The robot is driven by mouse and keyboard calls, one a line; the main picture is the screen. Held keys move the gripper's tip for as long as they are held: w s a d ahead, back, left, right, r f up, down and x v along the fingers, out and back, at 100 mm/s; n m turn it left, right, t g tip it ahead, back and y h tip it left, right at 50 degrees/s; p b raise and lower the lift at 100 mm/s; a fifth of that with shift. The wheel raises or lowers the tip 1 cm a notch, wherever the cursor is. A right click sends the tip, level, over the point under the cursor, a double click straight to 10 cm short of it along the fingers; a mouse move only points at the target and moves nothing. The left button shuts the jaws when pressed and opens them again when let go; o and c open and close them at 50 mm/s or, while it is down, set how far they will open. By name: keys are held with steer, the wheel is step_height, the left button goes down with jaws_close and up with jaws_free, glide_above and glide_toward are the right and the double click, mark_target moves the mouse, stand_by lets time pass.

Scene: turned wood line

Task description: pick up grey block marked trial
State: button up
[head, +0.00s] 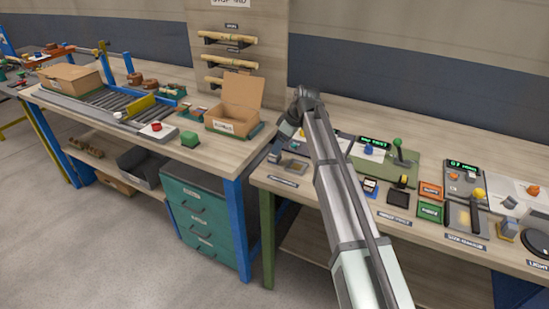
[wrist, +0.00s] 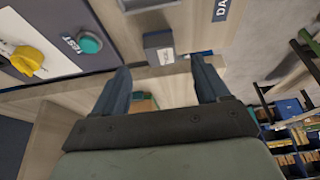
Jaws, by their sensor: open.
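A small grey block (wrist: 158,46) with a white label lies on the wooden surface in the wrist view; its lettering is too small to read surely. My gripper (wrist: 161,76) is open, with nothing between its two dark fingers. The block shows just beyond the fingertips, roughly centred between them and apart from them. In the head view, my gripper (head: 287,128) is at the far end of my arm, near the left end of the right bench (head: 430,237). I cannot surely pick out the block in that view.
A panel with a teal button (wrist: 89,43) and a yellow knob (wrist: 28,61) lies left in the wrist view. Devices and labelled blocks crowd the right bench.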

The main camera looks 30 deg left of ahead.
mark_target(274, 157)
steer(key=shift+x, duration=2.6)
steer(key=shift+a, duration=0.2)
steer(key=shift+r, duration=0.1)
steer(key=c, duration=1.2)
steer(key=shift+o, duration=0.2)
